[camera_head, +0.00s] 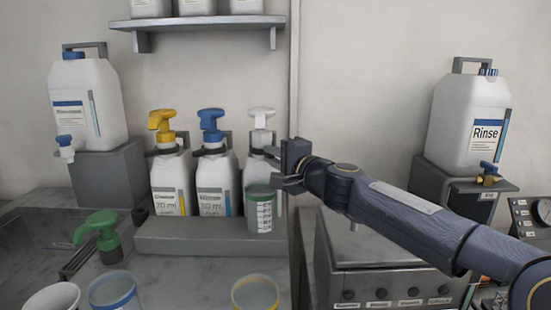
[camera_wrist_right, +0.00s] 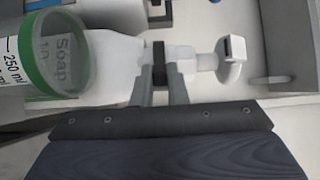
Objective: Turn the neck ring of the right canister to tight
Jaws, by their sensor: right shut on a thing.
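The right canister (camera_head: 256,168) is a white bottle with a white pump head (camera_head: 262,117), the rightmost of three on a grey stand. In the wrist view the canister (camera_wrist_right: 112,55) lies sideways in the picture, its pump head (camera_wrist_right: 231,56) to the right. My right gripper (camera_head: 274,166) reaches in from the right at the canister's neck. In the wrist view its fingers (camera_wrist_right: 160,80) are shut on the neck ring, which they mostly hide; I cannot tell how tight it is. My left gripper is not in view.
A green-banded clear cup (camera_head: 260,210) stands in front of the canister, close below my gripper. Bottles with yellow (camera_head: 162,122) and blue pumps (camera_head: 210,122) stand left. A grey box (camera_head: 365,265) is right of the stand (camera_head: 195,238). Cups line the front edge.

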